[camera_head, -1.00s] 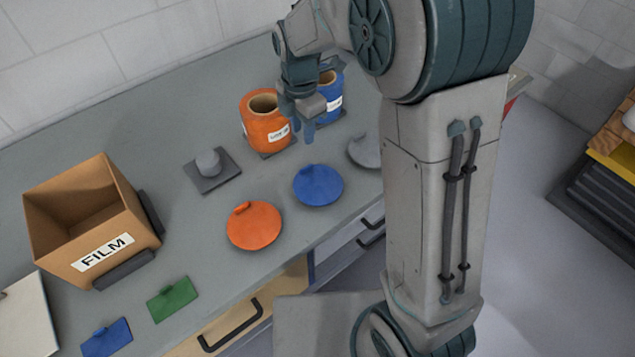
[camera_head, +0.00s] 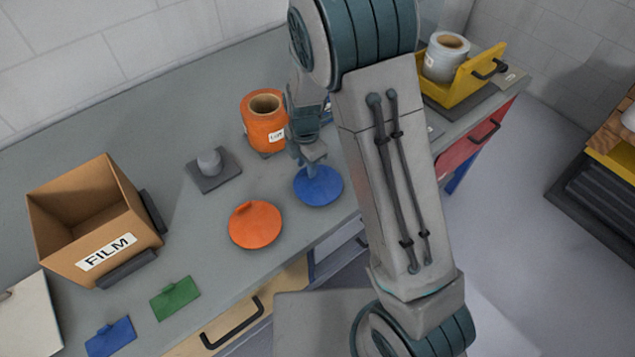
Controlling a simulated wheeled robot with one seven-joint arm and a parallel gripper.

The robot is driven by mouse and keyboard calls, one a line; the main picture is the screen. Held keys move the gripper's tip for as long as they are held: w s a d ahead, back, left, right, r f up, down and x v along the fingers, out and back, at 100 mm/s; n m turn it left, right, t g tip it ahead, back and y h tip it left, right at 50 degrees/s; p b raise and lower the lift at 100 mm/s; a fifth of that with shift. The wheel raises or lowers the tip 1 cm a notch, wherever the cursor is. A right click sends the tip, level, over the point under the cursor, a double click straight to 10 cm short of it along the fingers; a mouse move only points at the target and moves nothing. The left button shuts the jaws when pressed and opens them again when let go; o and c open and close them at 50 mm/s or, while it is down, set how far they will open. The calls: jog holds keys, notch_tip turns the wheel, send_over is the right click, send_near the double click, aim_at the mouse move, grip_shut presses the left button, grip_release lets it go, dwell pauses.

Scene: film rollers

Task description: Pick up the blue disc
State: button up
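The blue disc (camera_head: 319,190) lies flat on the grey bench, to the right of the orange disc (camera_head: 256,225). My gripper (camera_head: 312,172) points down right over the blue disc, with its fingertips at or just above the disc's top. The fingers cover the disc's upper middle part. The fingers are small and seen from behind, so I cannot tell whether they are open, shut or touching the disc.
An orange roller (camera_head: 264,122) stands behind, close to my gripper. A grey block with a knob (camera_head: 212,167), a cardboard FILM box (camera_head: 98,222), a green plate (camera_head: 175,298) and a blue plate (camera_head: 111,337) are to the left. A yellow tray (camera_head: 462,84) holds a pale roller (camera_head: 445,58).

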grip_shut()
jog(key=shift+r, duration=0.15)
